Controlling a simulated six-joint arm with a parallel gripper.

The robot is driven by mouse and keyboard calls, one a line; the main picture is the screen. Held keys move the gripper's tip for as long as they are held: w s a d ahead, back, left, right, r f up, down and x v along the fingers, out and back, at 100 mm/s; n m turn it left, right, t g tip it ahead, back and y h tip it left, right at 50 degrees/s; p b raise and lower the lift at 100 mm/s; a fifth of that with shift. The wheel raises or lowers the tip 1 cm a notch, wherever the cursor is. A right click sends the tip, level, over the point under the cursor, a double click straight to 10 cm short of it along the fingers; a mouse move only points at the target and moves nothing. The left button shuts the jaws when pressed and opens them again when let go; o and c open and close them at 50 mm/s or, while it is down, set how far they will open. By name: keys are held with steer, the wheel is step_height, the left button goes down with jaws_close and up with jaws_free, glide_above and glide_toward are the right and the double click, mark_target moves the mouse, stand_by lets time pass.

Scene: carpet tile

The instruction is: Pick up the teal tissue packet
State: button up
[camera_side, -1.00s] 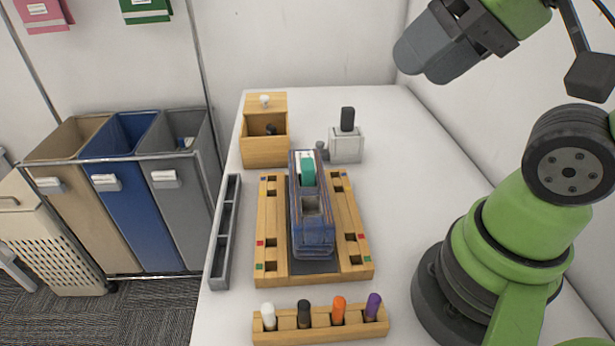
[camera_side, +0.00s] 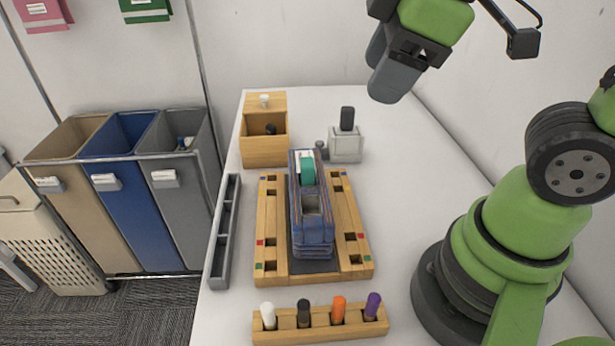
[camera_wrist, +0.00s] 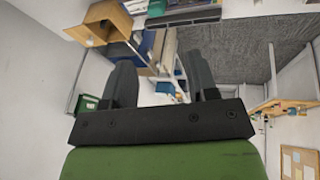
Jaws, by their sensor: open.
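The teal tissue packet (camera_side: 308,171), teal with a white part, sits at the far end of a blue denim-like pouch (camera_side: 312,232), partly inside its opening. The pouch lies lengthwise on a wooden board. In the wrist view a small teal patch at the top edge may be the packet, but I cannot tell for sure. My gripper (camera_side: 388,90) is high above the table, to the right of the packet and well apart from it. In the wrist view its two fingers are spread, with nothing between them (camera_wrist: 160,78).
The wooden board (camera_side: 355,262) has several small square holes. A wooden box (camera_side: 264,151), a grey block (camera_side: 346,145) with a dark upright piece, a grey trough (camera_side: 222,250) and a peg rack (camera_side: 320,334) surround it. Bins (camera_side: 135,215) stand left of the table.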

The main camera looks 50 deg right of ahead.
steer(key=w+a+f+n+g+h, duration=0.1)
steer(key=w+f+n+h, duration=0.2)
steer(key=n, duration=1.6)
glide_toward(307, 161)
steer(key=shift+n, duration=0.3)
steer(key=x, duration=0.8)
steer(key=shift+w+d+f, duration=0.1)
steer(key=shift+d+f, duration=0.05)
steer(key=shift+f, duration=0.15)
steer(key=shift+c, duration=0.2)
jaws_close()
